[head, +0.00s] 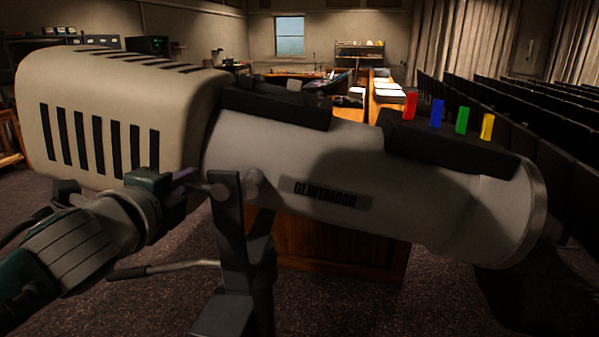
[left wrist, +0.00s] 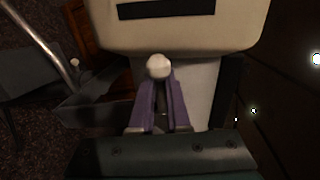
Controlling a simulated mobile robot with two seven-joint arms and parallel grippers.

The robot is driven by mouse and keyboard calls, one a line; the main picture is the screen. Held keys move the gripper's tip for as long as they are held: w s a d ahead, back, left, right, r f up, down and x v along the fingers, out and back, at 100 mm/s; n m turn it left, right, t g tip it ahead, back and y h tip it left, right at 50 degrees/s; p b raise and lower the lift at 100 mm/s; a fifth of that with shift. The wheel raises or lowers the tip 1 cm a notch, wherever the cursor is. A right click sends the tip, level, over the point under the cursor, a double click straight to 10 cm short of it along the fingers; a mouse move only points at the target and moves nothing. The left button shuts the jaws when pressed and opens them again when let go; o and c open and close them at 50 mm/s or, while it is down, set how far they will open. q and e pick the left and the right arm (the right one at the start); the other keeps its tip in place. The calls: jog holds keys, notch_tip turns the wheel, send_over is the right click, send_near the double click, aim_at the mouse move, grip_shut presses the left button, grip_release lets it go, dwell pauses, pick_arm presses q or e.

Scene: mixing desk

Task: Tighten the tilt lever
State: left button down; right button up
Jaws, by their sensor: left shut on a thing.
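The tilt lever (head: 219,190) shows as a small pale rounded end beside the yoke arm. My left gripper (head: 187,177) comes in from the left, below the housing, with its purple fingers at the lever. In the left wrist view the fingers are shut on the lever, whose pale ball end (left wrist: 158,67) shows at their tips. The rest of the lever is hidden. My right gripper is not in view.
A pale handle bar (head: 180,266) reaches left from the stand below my arm. Red, blue, green and yellow tabs (head: 461,120) stand on the barrel's top. Dark seat rows (head: 480,95) fill the right. A wooden desk (head: 330,250) is behind the barrel.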

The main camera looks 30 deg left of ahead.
pick_arm(q)
jog(key=shift+s+a+f, duration=0.1)
jog(key=shift+a+f, duration=0.05)
jog(key=shift+a, duration=0.2)
jog(key=c, duration=0.8)
grip_release()
jog(key=shift+d, duration=0.1)
jog(key=shift+b+v, duration=0.65)
jog(key=shift+v, duration=4.25)
